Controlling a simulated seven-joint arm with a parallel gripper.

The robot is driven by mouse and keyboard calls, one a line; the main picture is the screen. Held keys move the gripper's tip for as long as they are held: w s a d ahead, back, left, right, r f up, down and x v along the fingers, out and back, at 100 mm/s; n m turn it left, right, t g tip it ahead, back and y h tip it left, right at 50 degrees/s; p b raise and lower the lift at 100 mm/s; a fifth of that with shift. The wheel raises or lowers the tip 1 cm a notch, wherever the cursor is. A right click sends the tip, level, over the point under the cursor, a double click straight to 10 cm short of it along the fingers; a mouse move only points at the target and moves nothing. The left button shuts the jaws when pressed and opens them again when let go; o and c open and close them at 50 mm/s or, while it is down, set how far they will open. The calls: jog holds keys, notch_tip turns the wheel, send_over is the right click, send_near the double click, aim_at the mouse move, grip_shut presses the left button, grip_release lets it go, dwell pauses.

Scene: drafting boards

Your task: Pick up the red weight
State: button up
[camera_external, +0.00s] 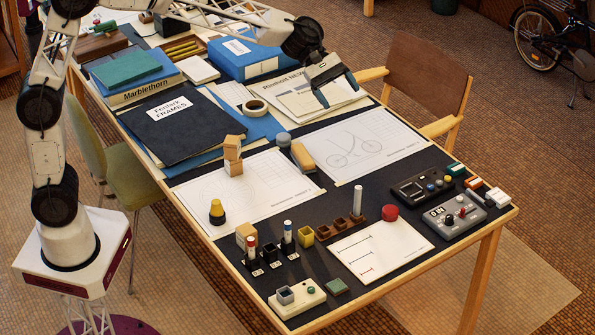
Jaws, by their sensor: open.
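The red weight (390,213) is a short red cylinder. My gripper (337,92) is open and empty above the back part of the table, over the white printed papers. It is well apart from the red weight, further back and to the left of it in the picture. Nothing hides the weight.
A brown block with compartments (332,232) and a pale upright cylinder (357,199) stand just left of the weight. Dark and grey control boxes (455,216) lie to its right. The bicycle drawing sheet (385,130) is largely bare.

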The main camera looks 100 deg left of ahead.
jog(key=w+a+f+n+t, duration=0.25)
jog(key=w+a+n, duration=0.2)
jog(key=a, duration=0.25)
jog(key=w+a+f+n+t, duration=0.1)
jog(key=w+a+f+n, duration=0.2)
jog(key=w+a, duration=0.3)
send_near(389, 208)
jog(key=w, duration=0.1)
jog(key=w+d, duration=0.1)
jog(key=shift+w+d+f+m+g+y, duration=0.2)
jog(key=shift+w+f+m+g+y, duration=0.05)
jog(key=shift+w+y, duration=0.1)
jog(key=shift+w, duration=0.1)
jog(key=shift+x, duration=1.2)
jog(key=shift+d+f, duration=0.1)
jog(key=shift+x, duration=2.5)
jog(key=shift+d, duration=0.15)
jog(key=c, duration=1.3)
